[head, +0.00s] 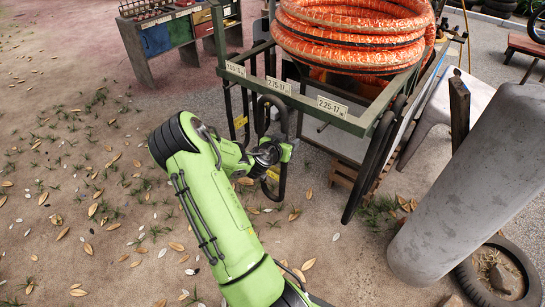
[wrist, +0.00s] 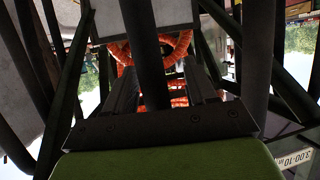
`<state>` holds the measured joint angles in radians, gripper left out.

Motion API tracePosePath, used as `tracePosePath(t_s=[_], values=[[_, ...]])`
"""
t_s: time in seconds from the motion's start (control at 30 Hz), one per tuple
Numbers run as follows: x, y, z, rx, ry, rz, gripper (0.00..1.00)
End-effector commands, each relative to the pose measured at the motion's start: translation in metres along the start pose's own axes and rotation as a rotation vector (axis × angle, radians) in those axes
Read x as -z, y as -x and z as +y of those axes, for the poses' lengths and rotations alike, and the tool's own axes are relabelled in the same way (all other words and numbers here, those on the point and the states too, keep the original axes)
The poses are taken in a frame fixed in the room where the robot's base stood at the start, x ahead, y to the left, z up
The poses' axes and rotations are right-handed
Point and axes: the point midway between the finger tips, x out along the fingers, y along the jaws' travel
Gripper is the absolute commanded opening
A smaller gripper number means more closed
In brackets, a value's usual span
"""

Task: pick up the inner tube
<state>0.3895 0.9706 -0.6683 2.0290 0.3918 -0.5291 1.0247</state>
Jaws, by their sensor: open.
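A black inner tube (head: 285,116) hangs as a narrow loop from the front rail of the green cart (head: 345,122), below the size labels. My gripper (head: 274,154) is at the middle of this loop and hides part of it. In the wrist view a dark upright band, apparently the inner tube (wrist: 146,45), runs between the two fingers of my gripper (wrist: 165,90). The jaws are open with the band between them. I cannot tell whether either finger touches it. Larger black tubes (head: 372,165) hang at the cart's right corner.
A coiled orange hose (head: 350,40) lies on top of the cart. A grey cylinder (head: 470,190) leans at the right over a tyre (head: 525,270). A bench with coloured bins (head: 155,40) stands back left. The leaf-strewn ground at the left is open.

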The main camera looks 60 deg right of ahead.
Motion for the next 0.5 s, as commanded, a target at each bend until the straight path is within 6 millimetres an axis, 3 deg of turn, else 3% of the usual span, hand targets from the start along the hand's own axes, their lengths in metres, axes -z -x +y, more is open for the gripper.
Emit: tracePosePath(t_s=[0.17, 0.5], values=[[0.0002, 0.0005, -0.0004, 0.001, 0.000, 0.000, 0.53], [0.0003, 0.0008, -0.0004, 0.001, -0.001, 0.000, 0.01]])
